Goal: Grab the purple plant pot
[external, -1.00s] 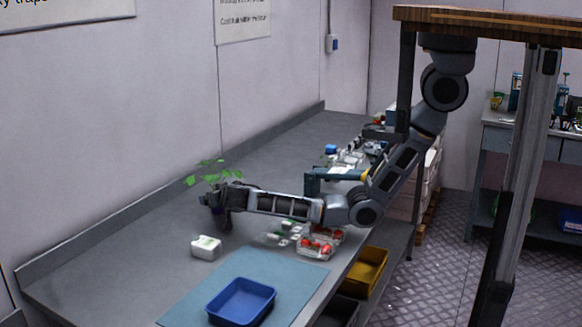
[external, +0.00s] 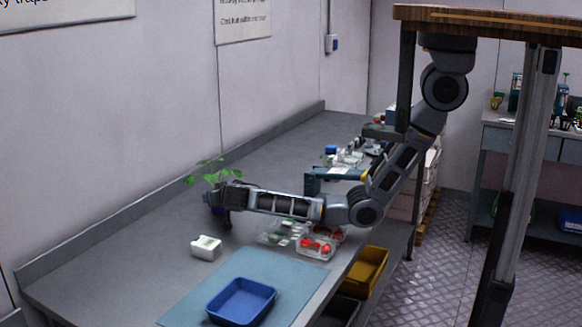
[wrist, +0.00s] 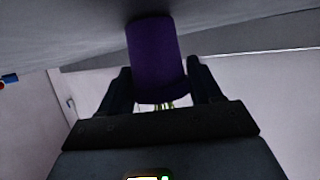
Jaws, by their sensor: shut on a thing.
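The purple plant pot (wrist: 155,55) is in the middle of the wrist view, between the two dark fingers of my gripper (wrist: 160,85). The fingers are shut on its sides. In the external view my gripper (external: 220,208) is low over the grey bench at the far end of my outstretched arm. The pot is mostly hidden behind the gripper there. Its green leaves (external: 210,175) rise above the gripper. I cannot tell whether the pot touches the bench.
A white box (external: 206,248) stands close in front of the gripper. Clear punnets with red berries (external: 316,246) lie to the right. A blue tray (external: 241,302) sits on a light blue mat (external: 190,303) at the front. The bench left of the gripper is clear.

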